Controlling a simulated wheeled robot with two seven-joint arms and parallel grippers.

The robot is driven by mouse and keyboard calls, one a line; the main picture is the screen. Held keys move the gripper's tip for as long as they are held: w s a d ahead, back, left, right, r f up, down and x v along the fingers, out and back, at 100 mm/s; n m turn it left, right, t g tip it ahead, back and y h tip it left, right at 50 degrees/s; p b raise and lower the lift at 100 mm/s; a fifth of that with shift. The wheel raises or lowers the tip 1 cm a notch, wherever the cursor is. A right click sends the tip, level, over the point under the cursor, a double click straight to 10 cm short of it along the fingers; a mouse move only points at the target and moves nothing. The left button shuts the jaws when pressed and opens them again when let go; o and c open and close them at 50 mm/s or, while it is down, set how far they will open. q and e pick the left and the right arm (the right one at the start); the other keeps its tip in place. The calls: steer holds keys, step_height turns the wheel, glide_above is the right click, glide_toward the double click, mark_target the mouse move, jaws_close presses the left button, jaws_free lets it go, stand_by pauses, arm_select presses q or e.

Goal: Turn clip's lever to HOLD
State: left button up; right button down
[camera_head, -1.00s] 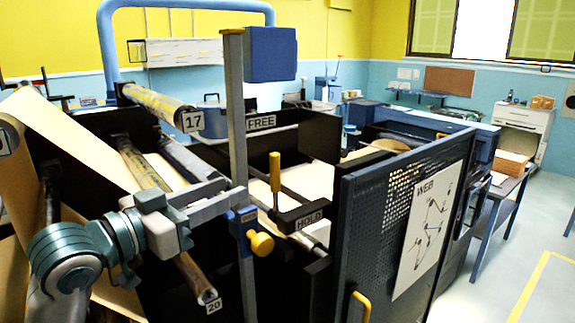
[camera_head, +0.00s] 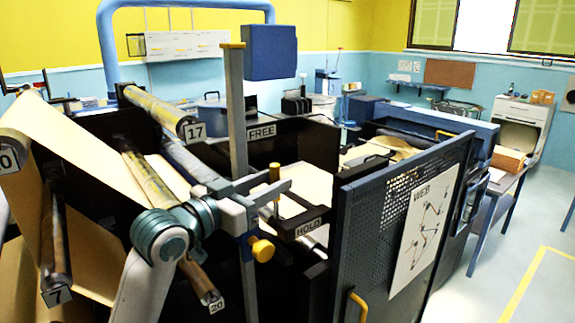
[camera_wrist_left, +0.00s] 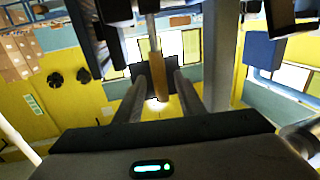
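The clip's lever shows as an upright brass-coloured handle (camera_head: 274,174) between the FREE label (camera_head: 262,132) and the HOLD label (camera_head: 308,227), above the black bar bearing HOLD. My left gripper (camera_head: 282,191) reaches it from the left with its fingers level, one on each side of the handle. In the left wrist view the handle (camera_wrist_left: 158,72) stands between the two fingers (camera_wrist_left: 160,93), with gaps visible on both sides, so the gripper looks open around it. The fingers hide the lower part of the handle in the head view. My right gripper is not in view.
A grey post (camera_head: 236,110) with a blue clamp and yellow knob (camera_head: 262,250) stands close to my left gripper. Numbered rollers (camera_head: 160,110) and a kraft web (camera_head: 75,150) lie to the left. A perforated dark panel (camera_head: 385,215) stands to the right.

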arm_select(q)
steer(key=p+x, duration=0.2)
steer(key=x, duration=0.3)
steer(key=shift+w+d, duration=0.25)
jaws_close()
